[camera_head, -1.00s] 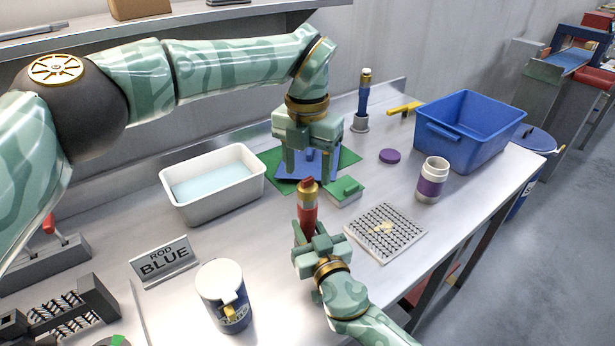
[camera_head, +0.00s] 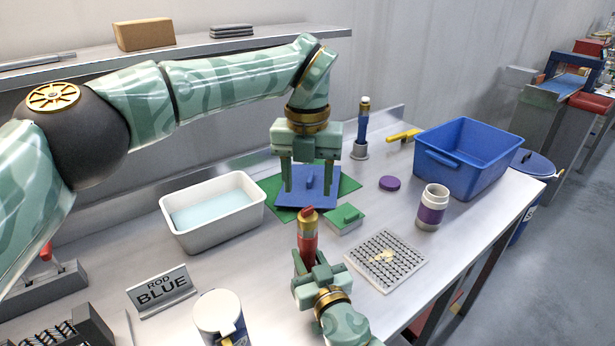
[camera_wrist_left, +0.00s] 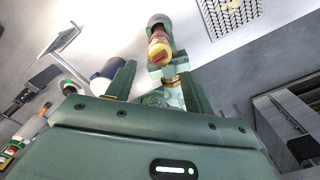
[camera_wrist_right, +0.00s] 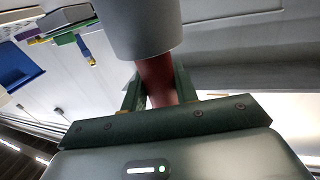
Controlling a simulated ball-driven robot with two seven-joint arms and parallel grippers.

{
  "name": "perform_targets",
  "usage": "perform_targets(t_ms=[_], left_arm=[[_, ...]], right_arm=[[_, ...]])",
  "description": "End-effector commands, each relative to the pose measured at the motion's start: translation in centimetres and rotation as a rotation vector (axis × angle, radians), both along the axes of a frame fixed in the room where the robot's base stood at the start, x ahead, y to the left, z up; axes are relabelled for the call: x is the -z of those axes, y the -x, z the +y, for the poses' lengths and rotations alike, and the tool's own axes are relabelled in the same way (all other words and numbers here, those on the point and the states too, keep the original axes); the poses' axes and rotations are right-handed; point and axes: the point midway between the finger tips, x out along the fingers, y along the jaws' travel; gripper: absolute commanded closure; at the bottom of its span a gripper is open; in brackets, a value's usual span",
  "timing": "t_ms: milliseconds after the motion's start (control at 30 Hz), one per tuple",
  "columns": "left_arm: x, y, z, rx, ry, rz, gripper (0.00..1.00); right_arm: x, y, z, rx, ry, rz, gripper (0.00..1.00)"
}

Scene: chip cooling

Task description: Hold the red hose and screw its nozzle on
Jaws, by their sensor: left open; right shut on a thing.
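The red hose (camera_head: 308,246) stands upright at the front middle of the bench, with a gold collar and a red tip (camera_head: 307,212) on top. My right gripper (camera_head: 311,262) is shut on its lower red part. My left gripper (camera_head: 309,188) is open and empty, above a blue plate (camera_head: 290,200) with an upright handle, behind the hose. In the left wrist view the red and gold top (camera_wrist_left: 159,50) lies beyond the open fingers. I cannot tell whether the tip is screwed tight.
A blue-handled tool (camera_head: 364,130) stands in a grey cup behind. A white tub (camera_head: 240,215) holds liquid at left. A green block (camera_head: 344,219), a grid plate (camera_head: 400,270), a purple-banded jar (camera_head: 431,212) and a blue bin (camera_head: 440,165) lie right.

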Motion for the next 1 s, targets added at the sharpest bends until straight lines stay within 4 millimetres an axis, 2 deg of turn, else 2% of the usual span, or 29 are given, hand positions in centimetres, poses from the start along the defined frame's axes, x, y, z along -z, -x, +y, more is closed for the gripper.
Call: perform_targets(t_ms=[300, 500, 867, 967, 1000], left_arm=[[4.8, 0.1, 0.0, 0.000, 0.002, 0.003, 0.47], [6.9, 0.0, 0.0, 0.001, 0.001, 0.001, 0.47], [7.4, 0.0, 0.0, 0.000, 0.001, 0.000, 0.47], [7.4, 0.0, 0.0, 0.000, 0.001, 0.000, 0.70], [7.4, 0.0, 0.0, 0.000, 0.001, 0.000, 0.81]], right_arm=[[0.0, 0.0, 0.0, 0.000, 0.000, 0.000, 1.00], [0.0, 0.0, 0.0, 0.000, 0.000, 0.000, 1.00], [0.0, 0.0, 0.0, 0.000, 0.000, 0.000, 1.00], [0.0, 0.0, 0.0, 0.000, 0.000, 0.000, 1.00], [0.0, 0.0, 0.0, 0.000, 0.000, 0.000, 1.00]])
